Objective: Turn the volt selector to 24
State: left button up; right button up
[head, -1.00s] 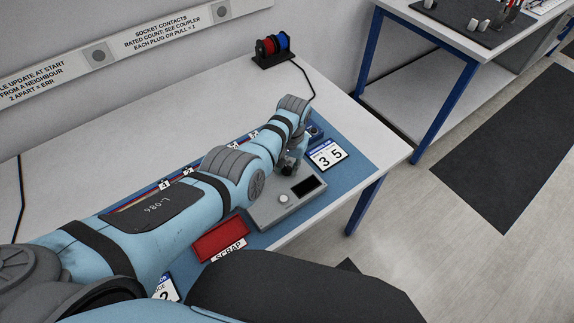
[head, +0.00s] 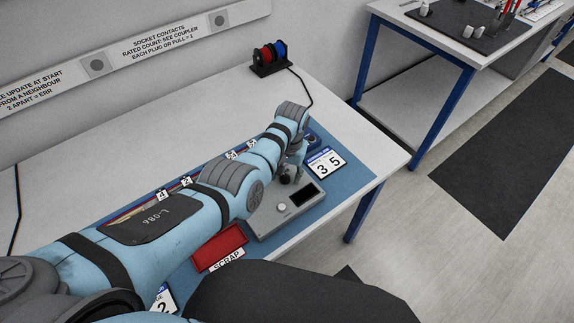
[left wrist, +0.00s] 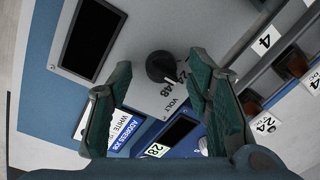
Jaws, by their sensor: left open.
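The grey control box (head: 262,224) lies on the blue mat, with a dark screen (head: 303,194) and a pale round knob (head: 282,208) on top. My left gripper (head: 289,172) points down at the box's far end; the arm partly hides it. In the left wrist view the volt selector is a black round knob (left wrist: 160,66) on the grey panel, with "48" and "VOLT" printed beside it. My right gripper is out of view.
A red scrap tray (head: 219,248) sits left of the box. A spool stand (head: 270,57) is at the back. Number tags (left wrist: 265,42) line a rack beside my fingers in the left wrist view.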

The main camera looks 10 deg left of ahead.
aim_at(289, 179)
pick_arm(q)
notch_tip(289, 179, up, 11)
jog(key=shift+d, duration=0.45)
